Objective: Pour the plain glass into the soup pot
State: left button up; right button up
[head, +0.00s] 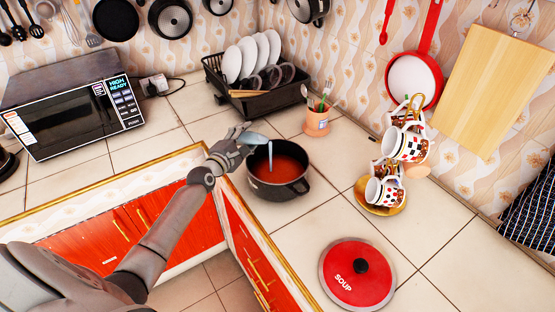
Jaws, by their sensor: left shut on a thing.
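The soup pot (262,186) is black and stands on the tiled counter near its inner corner. Reddish-orange soup shows inside it. My left gripper (238,138) is shut on the plain glass (253,138) just above the pot's back left rim. The glass is tilted far over, close to lying on its side, with its mouth toward the right, above the pot. A thin pale stream runs down from the mouth into the soup. The gripper's fingers partly hide the glass. My right gripper is not in view.
A red lid marked SOUP (343,288) lies on the counter in front. A cup tree with patterned cups (406,146) stands right of the pot. A utensil holder (317,122) and a dish rack (245,105) stand behind. A microwave (70,118) is at left. Tiles right of the pot are clear.

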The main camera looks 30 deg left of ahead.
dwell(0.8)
pick_arm(q)
jog(key=shift+f+m, duration=0.1)
jog(key=shift+m, duration=0.5)
jog(key=shift+d+r+p, duration=0.25)
jog(key=shift+d+p, duration=0.05)
jog(key=shift+p, duration=0.5)
jog(key=shift+w+d+r+m+p, duration=0.1)
jog(key=shift+d+r+m+p, duration=0.25)
jog(key=shift+d+m+p, duration=0.5)
jog(key=shift+a+f+y, duration=0.1)
jog(key=shift+a+y, duration=0.1)
jog(key=shift+y, duration=0.1)
dwell(0.4)
jog(key=shift+d+f+m+p, duration=0.3)
jog(key=shift+m+p, duration=0.4)
jog(key=shift+m, duration=0.25)
dwell(0.5)
